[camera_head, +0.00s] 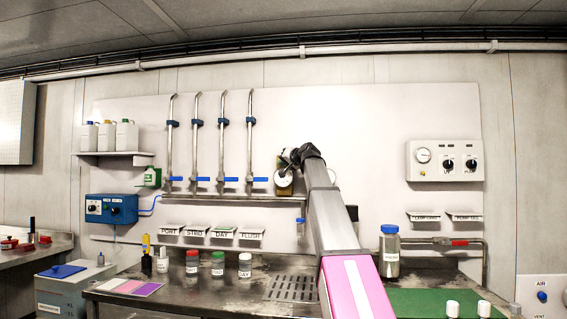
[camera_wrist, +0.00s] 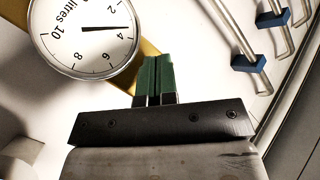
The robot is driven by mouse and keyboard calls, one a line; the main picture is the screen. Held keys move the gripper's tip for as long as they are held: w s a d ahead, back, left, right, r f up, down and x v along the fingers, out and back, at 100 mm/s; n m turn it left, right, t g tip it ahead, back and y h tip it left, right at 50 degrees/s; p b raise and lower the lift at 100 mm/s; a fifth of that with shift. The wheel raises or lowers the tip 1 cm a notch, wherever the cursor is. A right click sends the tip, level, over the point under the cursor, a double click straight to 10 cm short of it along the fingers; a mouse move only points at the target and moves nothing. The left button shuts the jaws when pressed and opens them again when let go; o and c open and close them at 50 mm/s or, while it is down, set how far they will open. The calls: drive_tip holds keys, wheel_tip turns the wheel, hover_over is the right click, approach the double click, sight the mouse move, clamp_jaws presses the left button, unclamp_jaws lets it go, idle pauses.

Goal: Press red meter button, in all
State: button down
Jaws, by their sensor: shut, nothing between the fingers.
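The meter shows as a round white dial (camera_wrist: 83,35) marked in litres, upside down at the upper left of the wrist view, on a brass-coloured body (camera_wrist: 148,56). In the head view the meter (camera_head: 284,179) is on the back panel, partly covered by my arm's end. My gripper (camera_wrist: 155,62) is shut and empty, its green fingers side by side, overlapping the brass body beside the dial in the picture. I cannot tell whether the tips touch it. No red button shows in either view; the fingers may hide it. In the head view the fingers are too small to make out.
Several upright pipes with blue handles (camera_head: 222,180) stand left of the meter; some blue fittings (camera_wrist: 248,64) show at the wrist view's right. A shelf (camera_head: 215,199) runs below.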

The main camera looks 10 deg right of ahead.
drive_tip(key=shift+w+d, duration=0.1)
drive_tip(key=shift+w, duration=0.2)
drive_tip(key=shift+w+d, duration=0.15)
drive_tip(key=shift+w, duration=0.3)
idle(0.8)
drive_tip(key=shift+s, duration=0.1)
drive_tip(key=shift+s+a, duration=0.3)
drive_tip(key=shift+s, duration=0.45)
drive_tip(key=s, duration=0.1)
drive_tip(key=s+a, duration=0.1)
drive_tip(key=s, duration=0.2)
drive_tip(key=shift+s+a, duration=0.25)
drive_tip(key=shift+s, duration=0.15)
idle(0.9)
